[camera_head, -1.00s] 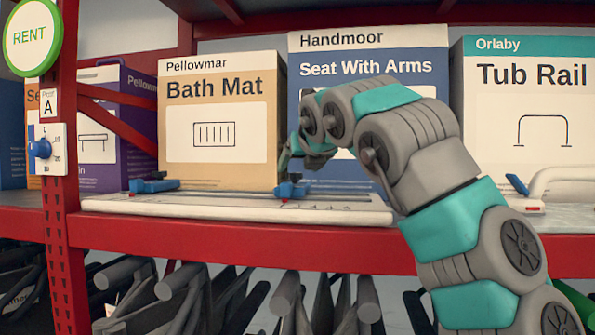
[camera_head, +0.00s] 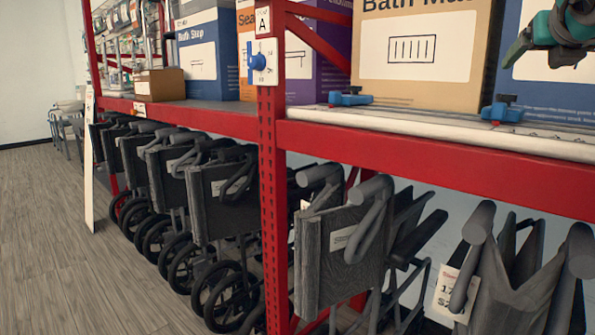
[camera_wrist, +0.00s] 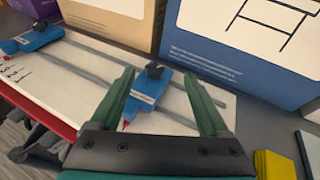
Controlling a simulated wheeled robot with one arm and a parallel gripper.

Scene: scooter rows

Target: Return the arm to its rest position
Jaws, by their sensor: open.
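My gripper (camera_wrist: 163,98) is open and empty in the wrist view. Its two green fingers stand apart, with a blue clamp (camera_wrist: 147,92) on a white board (camera_wrist: 185,103) visible between and beyond them. I cannot tell the gap between the fingers and the clamp. In the head view, only part of my gripper (camera_head: 545,38) shows at the upper right corner, in front of the shelf boxes. The rest of my arm is outside that view.
A red shelf beam (camera_head: 420,150) carries the board and boxes, including a Bath Mat box (camera_head: 420,75). Folded wheeled frames (camera_head: 215,200) fill the space below. The wooden floor (camera_head: 60,250) at left is clear.

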